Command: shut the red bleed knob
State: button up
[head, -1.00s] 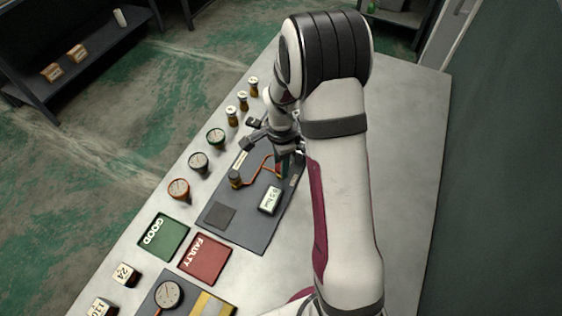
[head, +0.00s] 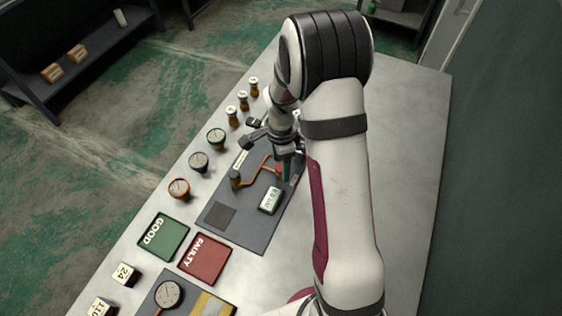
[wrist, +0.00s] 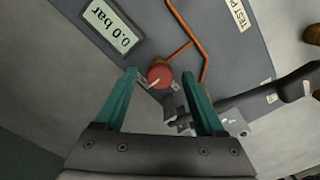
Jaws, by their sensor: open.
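The red bleed knob (wrist: 160,76) shows in the wrist view, with a pale line across its top. It sits on the dark grey panel (wrist: 165,25), beside the orange pipe (wrist: 196,45). My gripper (wrist: 161,74) is open, with one teal finger on each side of the knob. I cannot tell whether the fingers touch it. In the head view my gripper (head: 288,167) is low over the panel's far end, and the arm hides much of that area. The display (wrist: 112,27) in the wrist view reads 0.0 bar.
A black-handled part (wrist: 265,100) lies close to the right finger in the wrist view. In the head view, several gauges (head: 198,162) and small bottles (head: 232,116) line the table's left edge. A green GOOD mat (head: 164,237) and a red FAULTY mat (head: 206,258) lie in front of the panel.

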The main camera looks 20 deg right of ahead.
notch_tip(320, 180, up, 16)
dwell(0.3)
jog(key=shift+f, duration=0.1)
jog(key=s+a+n, duration=0.3)
jog(key=s+n, duration=0.1)
jog(key=s, duration=0.4)
jog(key=s+a+r+n+y, duration=0.1)
jog(key=s+a+n, duration=0.2)
jog(key=s, duration=0.5)
jog(key=s+a+r+n, duration=0.1)
jog(key=s+a+n, duration=0.2)
jog(key=s+n, duration=0.2)
jog(key=s, duration=0.3)
jog(key=shift+s+r+n+y, duration=0.15)
jog(key=shift+s+n+y, duration=0.2)
jog(key=shift+n+y, duration=0.05)
